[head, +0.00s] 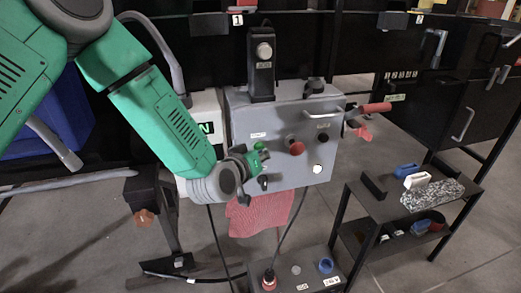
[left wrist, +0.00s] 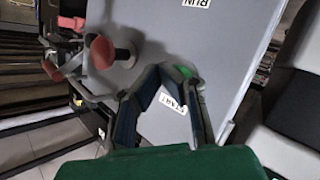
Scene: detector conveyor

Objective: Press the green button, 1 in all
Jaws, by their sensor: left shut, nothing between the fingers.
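The green button (head: 259,146) is on the front of the grey control box (head: 270,122), left of a red mushroom button (head: 296,147). My left gripper (head: 264,160) is shut and empty, close in front of the box face at the green button. In the left wrist view, the green button (left wrist: 184,71) shows at the fingertips, partly hidden by a finger, and a START label (left wrist: 174,101) shows between the fingers. I cannot tell whether the fingertips touch the button. My right gripper is not in view.
The box face also carries a white button (head: 317,168) and a black knob (head: 323,137). A red cloth (head: 262,208) hangs below the box. A dark shelf stand (head: 385,205) with blue and white items stands at the right. A pedestal with a blue button (head: 325,265) stands in front.

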